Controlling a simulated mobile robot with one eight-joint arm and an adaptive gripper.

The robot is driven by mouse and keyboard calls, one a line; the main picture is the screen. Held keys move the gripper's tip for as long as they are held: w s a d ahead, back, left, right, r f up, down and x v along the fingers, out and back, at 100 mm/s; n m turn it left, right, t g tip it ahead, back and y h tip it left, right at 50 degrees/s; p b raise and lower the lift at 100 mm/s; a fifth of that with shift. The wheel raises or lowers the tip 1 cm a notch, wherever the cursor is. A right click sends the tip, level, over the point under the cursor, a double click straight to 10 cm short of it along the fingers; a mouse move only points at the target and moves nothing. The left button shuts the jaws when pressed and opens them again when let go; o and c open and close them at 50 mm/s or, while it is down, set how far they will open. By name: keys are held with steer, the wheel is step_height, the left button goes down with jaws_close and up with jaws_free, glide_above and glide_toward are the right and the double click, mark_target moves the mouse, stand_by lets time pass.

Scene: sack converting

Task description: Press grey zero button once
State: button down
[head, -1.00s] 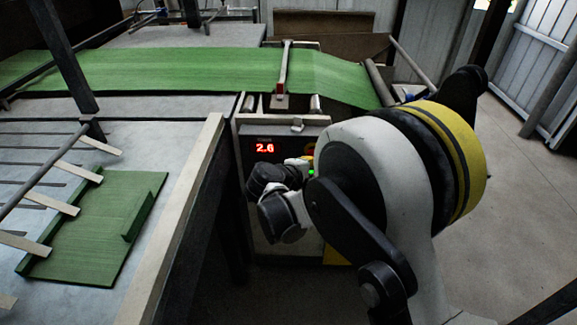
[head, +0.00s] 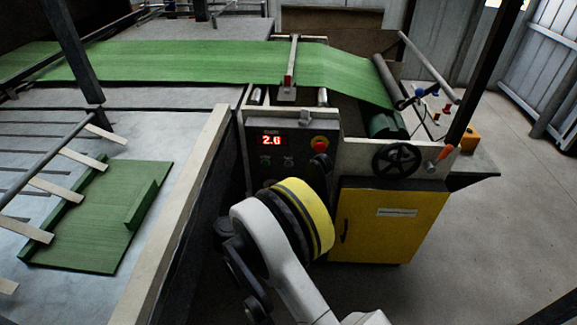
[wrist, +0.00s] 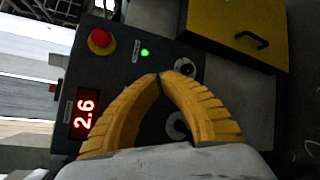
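The dark control panel (head: 253,147) shows in the head view with a red display (head: 270,140) reading 2.6. In the wrist view the panel appears turned sideways, with the display (wrist: 83,113) at left. A round grey-rimmed control (wrist: 183,67) lies by my fingertips, and another round control (wrist: 177,125) shows between my fingers; I cannot tell which is the grey zero button. My gripper (wrist: 160,76) has yellow ribbed fingers with their tips together, empty, in front of the panel. Contact cannot be told. In the head view my arm covers the panel's lower part.
A red mushroom button (head: 319,143) is on the panel's right; a green light (wrist: 145,52) is lit near it. A black handwheel (head: 397,160) and a yellow cabinet (head: 385,225) stand to the right. A table edge (head: 185,205) runs close on the left.

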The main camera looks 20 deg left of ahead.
glide_toward(297, 167)
steer(key=shift+d+x, duration=0.2)
steer(key=shift+x, duration=1.15)
steer(key=shift+d+x, duration=0.2)
steer(key=shift+x, duration=1.1)
steer(key=shift+f, duration=0.1)
steer(key=shift+w+a, duration=0.1)
steer(key=shift+w, duration=0.15)
steer(key=shift+w+a, duration=0.1)
steer(key=shift+w, duration=0.3)
steer(key=shift+s+d, duration=0.2)
steer(key=shift+s, duration=0.6)
steer(key=s, duration=0.2)
steer(key=s+d, duration=0.1)
steer(key=s, duration=0.2)
steer(key=shift+d, duration=0.1)
stand_by(0.3)
